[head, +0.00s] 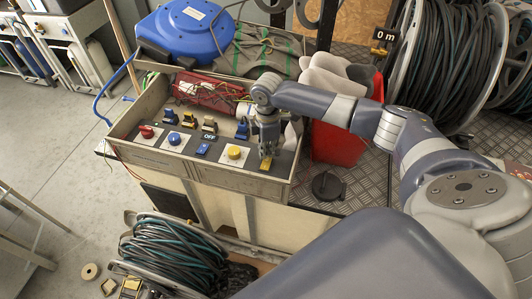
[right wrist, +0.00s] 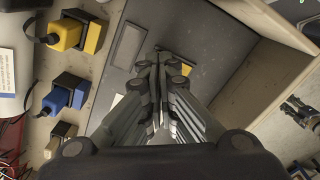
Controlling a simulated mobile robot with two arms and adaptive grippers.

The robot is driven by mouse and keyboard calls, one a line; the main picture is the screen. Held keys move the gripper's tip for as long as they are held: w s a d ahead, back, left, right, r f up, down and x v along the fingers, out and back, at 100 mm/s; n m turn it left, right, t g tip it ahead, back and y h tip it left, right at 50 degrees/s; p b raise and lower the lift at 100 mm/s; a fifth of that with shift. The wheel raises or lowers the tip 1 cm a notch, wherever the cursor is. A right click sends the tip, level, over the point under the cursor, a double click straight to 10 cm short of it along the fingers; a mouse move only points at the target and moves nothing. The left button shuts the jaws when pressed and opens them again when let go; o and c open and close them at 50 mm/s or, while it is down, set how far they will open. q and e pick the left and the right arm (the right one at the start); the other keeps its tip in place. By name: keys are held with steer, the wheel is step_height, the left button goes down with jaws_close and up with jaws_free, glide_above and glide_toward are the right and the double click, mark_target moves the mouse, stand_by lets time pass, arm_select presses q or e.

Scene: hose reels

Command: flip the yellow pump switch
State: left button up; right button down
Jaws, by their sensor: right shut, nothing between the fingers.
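The yellow switch (head: 265,164) is a small flat rocker near the right end of the dark control panel (head: 214,155). My right gripper (head: 267,156) points down, with its fingertips just above or at the switch; I cannot tell whether they touch. In the right wrist view the right gripper (right wrist: 157,62) is shut and empty, pointing at the grey panel surface. There the fingers hide most of the switch, and its tilt is not clear. My left gripper is not in view.
A yellow round button (head: 234,152), a blue switch (head: 203,149), a blue button (head: 174,138) and a red knob (head: 146,131) share the panel. Box walls surround it. A red bin (head: 338,142) stands to the right, with a blue reel (head: 185,30) behind.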

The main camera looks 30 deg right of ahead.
mark_target(267, 159)
steer(key=shift+s+f+b, duration=0.1)
steer(key=shift+f+b, duration=0.35)
steer(key=shift+f, duration=0.75)
stand_by(0.5)
step_height(267, 159, up, 2)
steer(key=shift+r+p, duration=0.1)
steer(key=shift+p, duration=1.15)
step_height(267, 159, up, 5)
steer(key=p, duration=0.5)
steer(key=shift+p, duration=0.35)
